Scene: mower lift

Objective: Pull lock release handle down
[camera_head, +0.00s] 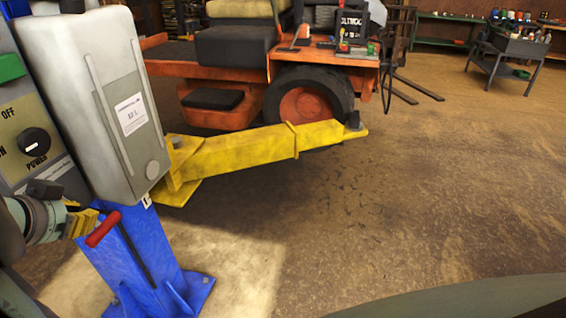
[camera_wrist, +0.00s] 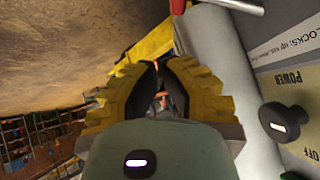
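The lock release handle has a red grip (camera_head: 103,228) on a dark rod, in front of the blue lift post (camera_head: 140,270) in the head view. My gripper (camera_head: 88,220) is at the far left of that view, its yellow fingertips just left of and behind the red grip. The fingers do not appear to hold the grip; I cannot tell whether they touch it. In the wrist view my gripper (camera_wrist: 158,68) has its yellow fingers drawn close together, with a thin empty gap between them. A small red piece shows at that view's top edge; I cannot tell whether it is the handle.
The grey lift housing (camera_head: 92,90) stands above the post. The control panel has a black power knob (camera_head: 34,141). A yellow lift arm (camera_head: 245,152) reaches right toward the orange mower (camera_head: 215,60). Floor at right is clear; a cart (camera_head: 510,55) stands at back right.

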